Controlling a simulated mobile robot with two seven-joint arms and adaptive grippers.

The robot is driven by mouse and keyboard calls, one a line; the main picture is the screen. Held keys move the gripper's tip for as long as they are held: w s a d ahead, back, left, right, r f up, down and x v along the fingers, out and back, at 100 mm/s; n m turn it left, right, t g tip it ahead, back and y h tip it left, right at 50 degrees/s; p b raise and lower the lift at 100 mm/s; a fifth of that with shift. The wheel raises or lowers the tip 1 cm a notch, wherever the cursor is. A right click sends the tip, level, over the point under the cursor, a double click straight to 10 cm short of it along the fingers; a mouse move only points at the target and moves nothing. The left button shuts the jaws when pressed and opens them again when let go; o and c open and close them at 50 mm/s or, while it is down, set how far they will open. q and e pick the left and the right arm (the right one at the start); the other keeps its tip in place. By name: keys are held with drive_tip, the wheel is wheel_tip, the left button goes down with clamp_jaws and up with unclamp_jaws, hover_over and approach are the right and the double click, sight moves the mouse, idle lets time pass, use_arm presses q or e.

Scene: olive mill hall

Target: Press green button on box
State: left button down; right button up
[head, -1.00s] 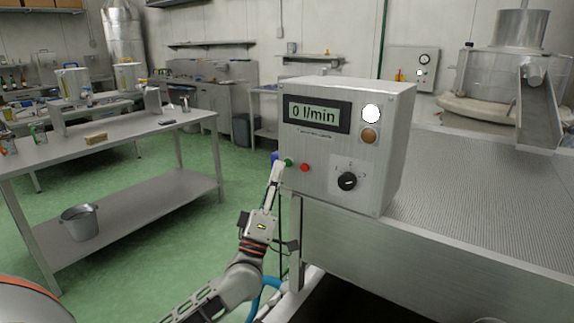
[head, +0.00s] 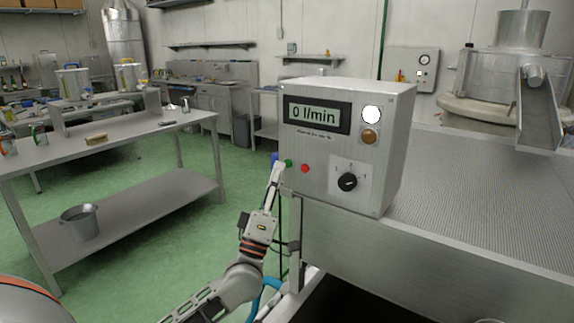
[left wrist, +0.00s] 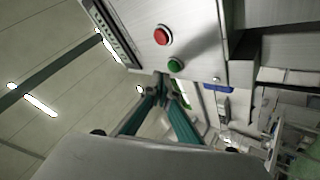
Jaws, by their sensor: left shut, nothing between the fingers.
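The grey metal control box (head: 330,144) stands at the corner of the machine, with a display reading 0 l/min. The green button (head: 289,163) is low on its front face at the left, beside the red button (head: 305,168). My left gripper (head: 276,168) is shut and empty, its fingertips just left of the green button. In the left wrist view the green button (left wrist: 176,65) is next to the red button (left wrist: 163,35), and the fingers (left wrist: 162,82) point toward the box just below the green button. I cannot tell whether they touch the box. My right gripper is not in view.
A black rotary knob (head: 347,181), a white lamp (head: 371,113) and an amber lamp (head: 369,136) are on the box. A perforated metal surface (head: 480,190) extends right. A steel table (head: 130,142) stands left, with a bucket (head: 79,222) on its lower shelf. Green floor lies between.

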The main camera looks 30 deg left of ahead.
use_arm(q)
drive_tip(key=shift+w, duration=0.2)
drive_tip(key=shift+w, duration=0.25)
drive_tip(key=shift+w, duration=0.35)
idle(0.9)
drive_tip(key=shift+s, duration=0.15)
drive_tip(key=shift+s+p, duration=0.45)
drive_tip(key=shift+s, duration=0.2)
drive_tip(key=s+p, duration=0.2)
drive_tip(key=s, duration=0.3)
drive_tip(key=shift+a, duration=0.2)
